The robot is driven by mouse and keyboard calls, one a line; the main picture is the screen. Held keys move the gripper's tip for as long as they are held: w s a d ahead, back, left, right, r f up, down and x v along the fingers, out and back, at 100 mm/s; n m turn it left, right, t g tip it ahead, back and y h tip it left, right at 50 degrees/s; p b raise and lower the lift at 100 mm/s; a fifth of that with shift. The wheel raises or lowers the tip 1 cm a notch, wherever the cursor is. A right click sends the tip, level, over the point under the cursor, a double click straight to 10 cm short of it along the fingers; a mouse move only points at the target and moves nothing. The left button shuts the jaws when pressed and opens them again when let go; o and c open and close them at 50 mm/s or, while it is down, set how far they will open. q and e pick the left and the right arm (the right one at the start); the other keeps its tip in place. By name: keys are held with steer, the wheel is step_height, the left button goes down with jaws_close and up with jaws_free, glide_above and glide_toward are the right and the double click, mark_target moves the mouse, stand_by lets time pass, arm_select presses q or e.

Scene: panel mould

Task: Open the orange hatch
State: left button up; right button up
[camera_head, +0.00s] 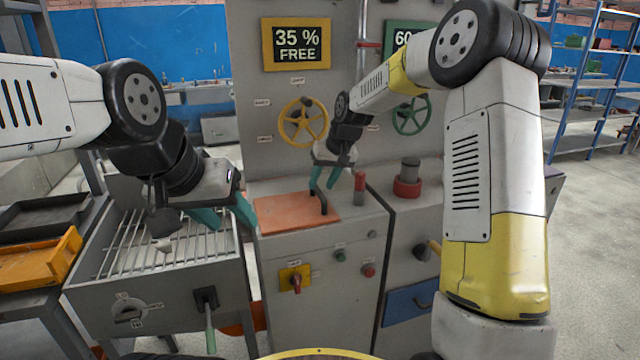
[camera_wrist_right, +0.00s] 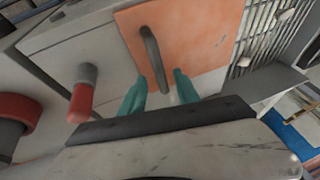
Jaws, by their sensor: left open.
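The orange hatch (camera_head: 285,213) lies flat and closed on top of the grey cabinet. Its dark bar handle (camera_head: 321,202) stands near the hatch's right edge. In the right wrist view the hatch (camera_wrist_right: 205,38) fills the upper middle, with the handle (camera_wrist_right: 152,55) across it. My right gripper (camera_head: 322,186) is over the handle, its teal fingers apart. In the wrist view the handle's near end shows between the fingertips (camera_wrist_right: 160,82); I cannot tell whether they touch it. My left gripper (camera_head: 234,224) is open and empty, left of the hatch, by the grill's edge.
A red-handled lever (camera_head: 360,185) stands just right of the hatch, with a red-collared knob (camera_head: 408,180) beyond. A yellow wheel (camera_head: 303,122) is on the panel behind. A barred grill box (camera_head: 150,245) stands left, and an orange tray (camera_head: 38,262) further left.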

steer(key=shift+x, duration=0.9)
jaws_close()
stand_by(0.8)
